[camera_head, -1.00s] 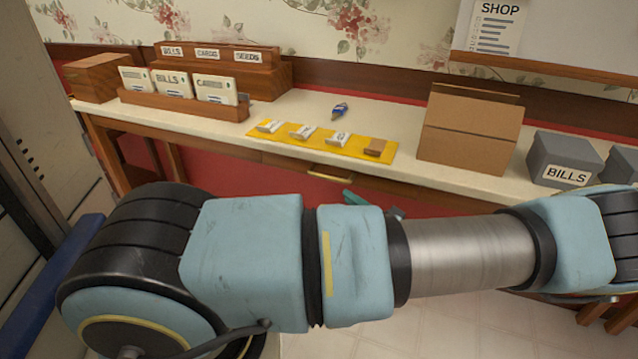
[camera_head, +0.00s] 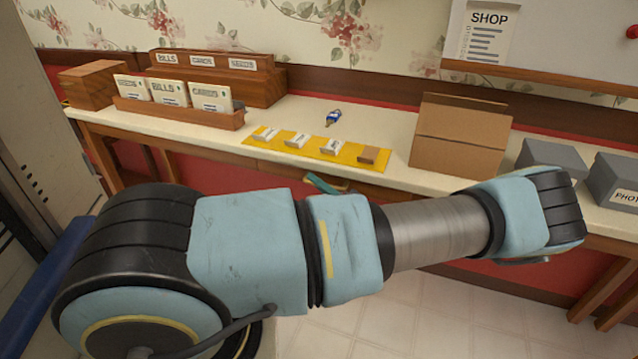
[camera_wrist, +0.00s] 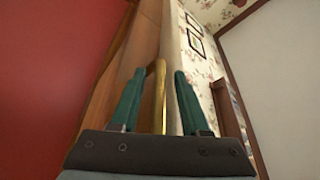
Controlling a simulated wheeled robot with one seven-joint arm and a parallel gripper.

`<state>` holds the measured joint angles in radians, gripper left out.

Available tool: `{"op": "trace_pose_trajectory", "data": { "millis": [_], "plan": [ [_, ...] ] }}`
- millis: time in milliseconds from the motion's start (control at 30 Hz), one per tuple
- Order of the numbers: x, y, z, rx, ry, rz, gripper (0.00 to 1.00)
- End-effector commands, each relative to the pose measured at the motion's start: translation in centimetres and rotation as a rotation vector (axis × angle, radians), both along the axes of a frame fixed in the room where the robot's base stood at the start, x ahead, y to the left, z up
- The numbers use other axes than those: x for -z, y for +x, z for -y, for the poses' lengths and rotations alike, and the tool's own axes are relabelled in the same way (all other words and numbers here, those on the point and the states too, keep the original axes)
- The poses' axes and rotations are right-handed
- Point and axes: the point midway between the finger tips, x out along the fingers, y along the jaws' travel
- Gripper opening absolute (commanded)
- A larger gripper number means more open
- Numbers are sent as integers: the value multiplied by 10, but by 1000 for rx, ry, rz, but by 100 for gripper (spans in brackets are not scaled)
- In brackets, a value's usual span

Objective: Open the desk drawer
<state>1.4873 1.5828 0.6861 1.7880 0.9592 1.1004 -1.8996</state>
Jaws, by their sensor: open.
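The desk (camera_head: 400,134) has a pale top and a wooden front with a drawer (camera_head: 279,171) under its edge. In the wrist view, the drawer's brass handle (camera_wrist: 160,98) stands between the two green fingers of my gripper (camera_wrist: 159,76). The fingers are apart, with a gap on each side of the handle. In the head view, a green fingertip of my gripper (camera_head: 322,183) shows at the handle (camera_head: 342,184), and my arm hides the rest of the gripper. The drawer appears shut, flush with the desk front.
On the desk are card holders (camera_head: 180,118), a yellow mat (camera_head: 340,153) with small packets, blue-tagged keys (camera_head: 333,118), a cardboard box (camera_head: 460,135) and grey boxes (camera_head: 550,158). Tiled floor (camera_head: 440,315) is open below. A red panel (camera_wrist: 50,80) fills the wrist view's left.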

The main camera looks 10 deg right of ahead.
Motion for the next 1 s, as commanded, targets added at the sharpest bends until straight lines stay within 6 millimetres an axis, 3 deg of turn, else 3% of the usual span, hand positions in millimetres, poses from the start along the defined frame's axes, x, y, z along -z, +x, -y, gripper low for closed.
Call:
{"op": "trace_pose_trajectory", "data": {
  "millis": [200,600,1000],
  "plan": [
    [0,0,0,0,0,0,44],
    [0,0,0,-1,0,0,0],
    [0,0,0,-1,0,0,0]
  ]
}}
